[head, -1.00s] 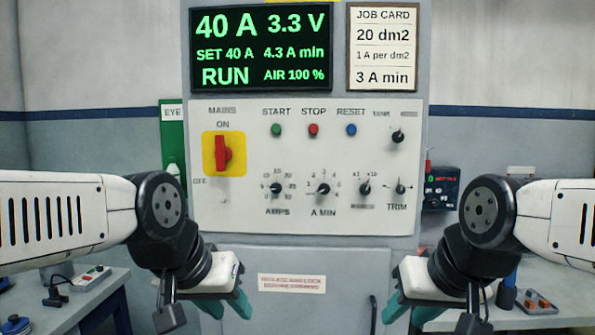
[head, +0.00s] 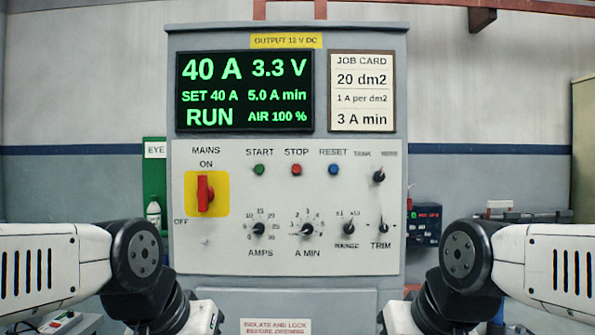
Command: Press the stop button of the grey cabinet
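The grey cabinet (head: 390,100) stands straight ahead with a white control panel. The red stop button (head: 297,169) sits under the label STOP, between the green start button (head: 260,169) and the blue reset button (head: 333,169). The display (head: 244,92) above reads 40 A, 3.3 V, SET 40 A, 5.0 A min, RUN, AIR 100 %. My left arm comes in at lower left and my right arm at lower right, both below and to the sides of the buttons. The fingers of both grippers are cut off by the bottom edge.
The red mains switch (head: 205,194) on its yellow plate points to ON. Several black knobs line the lower panel, including the amps knob (head: 259,229). A job card (head: 361,92) reads 3 A min. The space before the panel is clear.

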